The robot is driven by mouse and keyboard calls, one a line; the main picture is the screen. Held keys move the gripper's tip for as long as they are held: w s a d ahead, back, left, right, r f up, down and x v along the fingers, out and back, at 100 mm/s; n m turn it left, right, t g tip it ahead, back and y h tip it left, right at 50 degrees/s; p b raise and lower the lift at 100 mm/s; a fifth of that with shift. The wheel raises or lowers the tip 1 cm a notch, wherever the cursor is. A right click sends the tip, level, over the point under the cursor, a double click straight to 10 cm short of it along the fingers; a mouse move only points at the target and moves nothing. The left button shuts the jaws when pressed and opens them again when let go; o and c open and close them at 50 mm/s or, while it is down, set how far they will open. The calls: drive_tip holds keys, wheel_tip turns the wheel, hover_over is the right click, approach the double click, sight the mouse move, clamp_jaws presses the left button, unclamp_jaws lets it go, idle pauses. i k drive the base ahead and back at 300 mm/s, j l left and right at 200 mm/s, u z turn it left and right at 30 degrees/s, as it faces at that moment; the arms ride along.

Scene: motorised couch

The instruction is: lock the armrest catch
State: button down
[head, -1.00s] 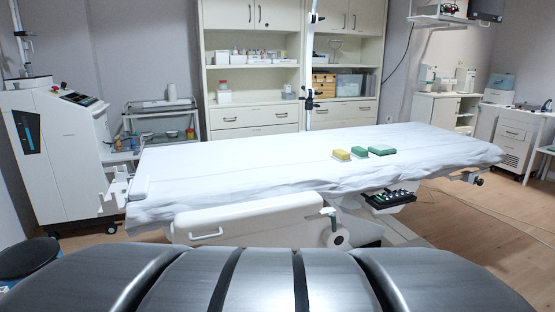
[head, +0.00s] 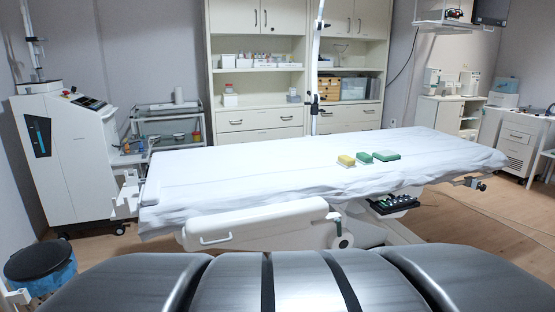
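The armrest (head: 262,225) is a long white bar along the near side of the couch, with a pale loop handle (head: 216,239) at its left end. Whether the catch is locked cannot be told from here. The couch (head: 250,170) is covered with a white sheet. No gripper can be clearly made out, and nothing is seen touching the armrest or the lever.
Dark grey padded sections (head: 305,285) fill the foreground before the couch. A black-lidded bin (head: 40,262) stands at lower left, with a small unclear pale part beside it. A white machine (head: 75,165) stands left. A control panel (head: 393,204) hangs under the couch's right side.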

sight(335, 220)
drive_tip(key=k+j, duration=0.3)
drive_tip(key=i+l, duration=0.15)
drive_tip(key=i, duration=0.5)
drive_tip(key=i+l, duration=0.15)
drive_tip(key=i, duration=0.55)
drive_tip(key=i+l+z, duration=0.1)
drive_tip(key=i, duration=0.55)
